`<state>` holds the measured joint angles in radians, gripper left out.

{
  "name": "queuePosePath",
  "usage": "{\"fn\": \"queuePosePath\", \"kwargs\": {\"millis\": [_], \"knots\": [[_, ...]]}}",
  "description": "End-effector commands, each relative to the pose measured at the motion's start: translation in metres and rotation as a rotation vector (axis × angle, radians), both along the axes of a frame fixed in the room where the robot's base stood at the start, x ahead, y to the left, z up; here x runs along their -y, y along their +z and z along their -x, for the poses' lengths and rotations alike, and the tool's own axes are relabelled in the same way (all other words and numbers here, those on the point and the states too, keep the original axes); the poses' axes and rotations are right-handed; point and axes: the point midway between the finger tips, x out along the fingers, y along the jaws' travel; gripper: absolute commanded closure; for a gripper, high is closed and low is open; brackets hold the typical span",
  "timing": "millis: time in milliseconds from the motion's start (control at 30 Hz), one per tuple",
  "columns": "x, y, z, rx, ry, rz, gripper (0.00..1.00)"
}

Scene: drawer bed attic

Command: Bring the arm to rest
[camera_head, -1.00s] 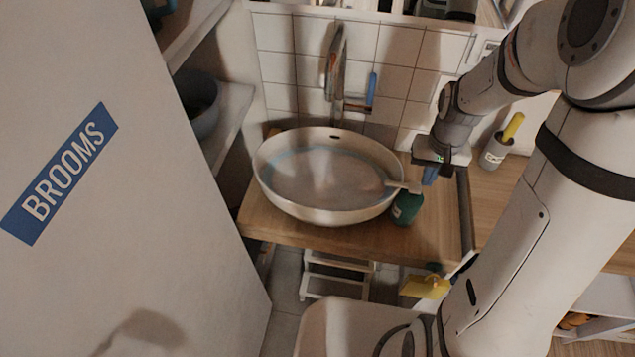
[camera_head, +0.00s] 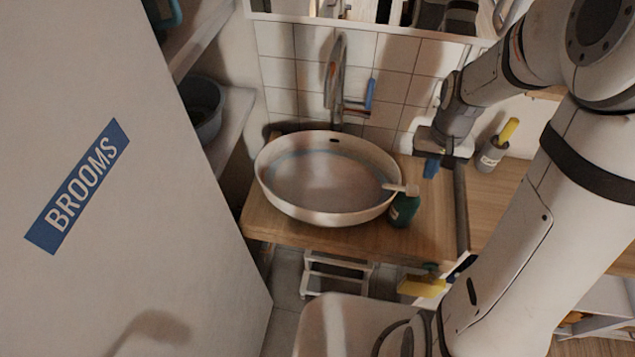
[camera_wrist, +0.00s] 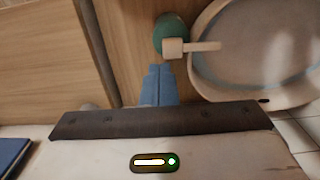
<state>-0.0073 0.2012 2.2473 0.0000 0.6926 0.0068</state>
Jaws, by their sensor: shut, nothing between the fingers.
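My gripper (camera_head: 431,168) hangs at the end of my arm, above the wooden counter to the right of the basin. Its blue fingers point down and are together with nothing between them. In the wrist view the blue fingers (camera_wrist: 158,84) also show side by side. A green soap bottle (camera_head: 404,209) with a pale pump top stands on the counter beside the basin. In the wrist view the bottle (camera_wrist: 171,30) appears just past the fingertips, apart from them as far as I can tell.
A round basin (camera_head: 327,213) sits on the wooden counter (camera_head: 428,236) under a tap. A cup (camera_head: 491,157) with a yellow-handled item stands at the right. A white panel marked BROOMS (camera_head: 150,240) fills the left. A stool (camera_head: 336,276) stands beneath the counter.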

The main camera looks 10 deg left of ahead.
Motion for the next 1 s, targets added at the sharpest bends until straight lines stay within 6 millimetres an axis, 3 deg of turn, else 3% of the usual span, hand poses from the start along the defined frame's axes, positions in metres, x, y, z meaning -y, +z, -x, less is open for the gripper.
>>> {"fn": "queuePosePath", "kwargs": {"millis": [167,767,867,1000], "knots": [[0.0,0.019,0.0,0.0,0.0,0.0,1.0],[0.0,0.022,0.002,0.005,0.0,0.0,1.0],[0.0,0.037,0.009,0.029,0.0,0.0,1.0],[0.001,0.073,0.031,0.087,0.001,0.0,1.0]]}}
